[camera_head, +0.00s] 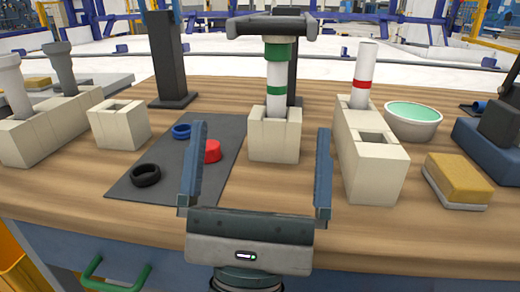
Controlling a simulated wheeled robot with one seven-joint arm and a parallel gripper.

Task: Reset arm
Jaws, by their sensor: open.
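My gripper (254,180) is in the lower middle of the head view, in front of the table. Its two blue-grey fingers stand wide apart and point away from me, with nothing between them held. Beyond the fingers, a beige block holder (274,147) stands on the wooden table (300,232). A white pipe (276,104) with a green band and green cap stands upright in it, with a dark grey bar-shaped piece (270,25) at its top. The fingers appear apart from the holder and pipe.
Right, a beige two-slot holder (375,172) carries a red-banded white pipe (363,75); beside it are a green-filled bowl (412,120) and a sponge (457,181).

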